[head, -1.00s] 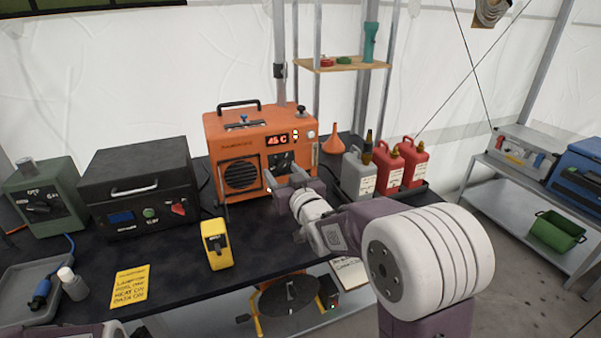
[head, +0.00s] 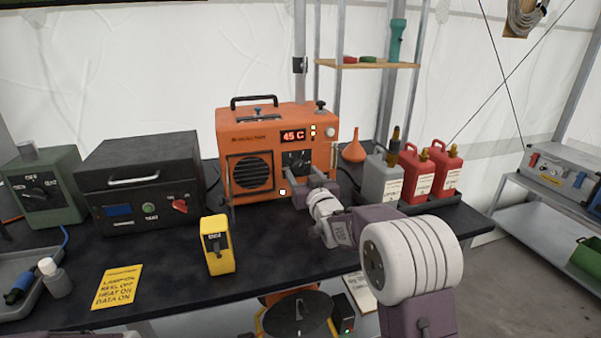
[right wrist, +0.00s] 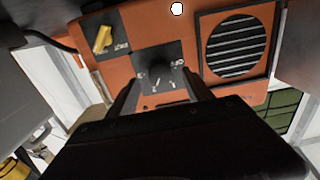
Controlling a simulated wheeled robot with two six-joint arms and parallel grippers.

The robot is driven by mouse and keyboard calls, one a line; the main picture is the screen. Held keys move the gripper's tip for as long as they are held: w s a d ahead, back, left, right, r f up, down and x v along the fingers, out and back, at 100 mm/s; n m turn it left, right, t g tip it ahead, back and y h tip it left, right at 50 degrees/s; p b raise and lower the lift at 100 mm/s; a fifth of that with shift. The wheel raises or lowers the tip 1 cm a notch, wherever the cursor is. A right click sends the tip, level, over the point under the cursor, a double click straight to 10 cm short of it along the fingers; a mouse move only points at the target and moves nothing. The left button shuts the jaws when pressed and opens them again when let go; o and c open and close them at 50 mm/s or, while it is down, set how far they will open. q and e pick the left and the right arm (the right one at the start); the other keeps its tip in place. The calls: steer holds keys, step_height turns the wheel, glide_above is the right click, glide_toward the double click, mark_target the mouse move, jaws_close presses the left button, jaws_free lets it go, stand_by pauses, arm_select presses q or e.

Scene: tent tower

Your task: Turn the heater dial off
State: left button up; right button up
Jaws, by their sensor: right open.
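The orange heater (head: 238,140) stands at the back of the dark table, with a lit red display (head: 293,135) reading 45 C. Its dial (head: 296,160) is on a dark plate below the display, partly behind my gripper. In the right wrist view the dark dial plate (right wrist: 150,65) shows between and beyond my fingers, with pale marks; I cannot tell where the dial points. My right gripper (head: 302,183) is open and empty, fingers toward the dial; contact is not clear. It also shows in the right wrist view (right wrist: 162,92). My left gripper is not in view.
A black box (head: 140,155) and a green unit (head: 50,190) stand left. Red cans (head: 417,178) and a grey can (head: 381,178) stand close right of the heater.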

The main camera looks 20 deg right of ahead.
mark_target(298, 166)
steer(key=shift+w, duration=1.35)
jaws_close()
steer(key=shift+f+n+b, duration=0.2)
steer(key=shift+n+b, duration=0.95)
steer(key=shift+n, duration=0.45)
steer(key=n+b, duration=0.2)
steer(key=n, duration=0.1)
steer(key=shift+n, duration=0.3)
steer(key=n+b, duration=0.5)
steer(key=n, duration=0.1)
steer(key=shift+d, duration=0.1)
steer(key=n+b, duration=0.3)
steer(key=n, duration=0.2)
steer(key=shift+n+b, duration=0.4)
steer(key=shift+r+n+b, duration=0.15)
steer(key=shift+n+b, duration=0.4)
steer(key=shift+n, duration=0.65)
steer(key=shift+r+n+b, duration=0.1)
steer(key=shift+n+b, duration=0.25)
steer(key=shift+n, duration=1.05)
